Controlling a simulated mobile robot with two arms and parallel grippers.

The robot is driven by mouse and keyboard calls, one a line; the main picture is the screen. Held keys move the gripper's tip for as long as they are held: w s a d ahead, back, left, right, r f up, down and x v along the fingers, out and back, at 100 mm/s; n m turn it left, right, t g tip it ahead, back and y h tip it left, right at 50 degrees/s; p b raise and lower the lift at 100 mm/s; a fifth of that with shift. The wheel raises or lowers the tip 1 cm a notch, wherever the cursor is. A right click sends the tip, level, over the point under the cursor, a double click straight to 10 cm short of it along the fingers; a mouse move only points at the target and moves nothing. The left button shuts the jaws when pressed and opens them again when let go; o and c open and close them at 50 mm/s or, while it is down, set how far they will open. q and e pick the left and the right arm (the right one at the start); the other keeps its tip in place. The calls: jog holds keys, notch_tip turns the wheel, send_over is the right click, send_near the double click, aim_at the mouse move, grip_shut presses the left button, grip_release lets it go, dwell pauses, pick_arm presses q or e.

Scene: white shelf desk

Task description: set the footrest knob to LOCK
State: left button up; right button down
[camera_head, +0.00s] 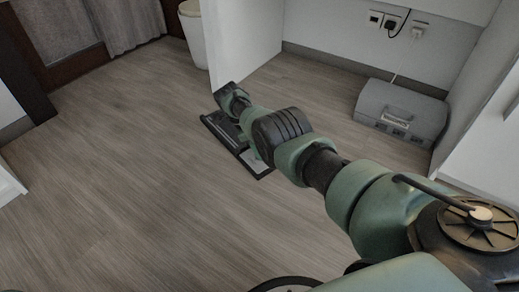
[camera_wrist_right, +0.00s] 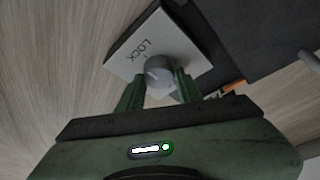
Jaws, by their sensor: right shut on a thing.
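The footrest (camera_head: 222,128) is a dark, flat frame on the wood floor in the head view, partly covered by my right arm. Its pale plate (camera_head: 258,164) shows at the near end; in the wrist view this light plate (camera_wrist_right: 125,58) carries the word LOCK. The round grey knob (camera_wrist_right: 158,71) sits on the plate beside that word. My right gripper (camera_wrist_right: 158,84) has its two green fingers shut on the knob, one on each side. A light pointer line shows on the knob; its exact setting is hard to tell. My left gripper is out of view.
A grey case (camera_head: 401,112) stands on the floor under the desk at the right. A white desk side panel (camera_head: 243,45) rises just behind the footrest. A white bin (camera_head: 194,38) stands farther back. The floor at the left is clear.

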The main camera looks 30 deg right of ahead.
aim_at(251, 156)
jog(key=c, duration=0.9)
grip_release()
jog(key=shift+s, duration=0.1)
jog(key=shift+c, duration=0.2)
jog(key=shift+a+r, duration=0.15)
jog(key=shift+r, duration=0.35)
jog(key=p+v, duration=0.2)
jog(key=v, duration=0.4)
jog(key=shift+a+r, duration=0.2)
jog(key=shift+r, duration=0.1)
jog(key=shift+w, duration=0.3)
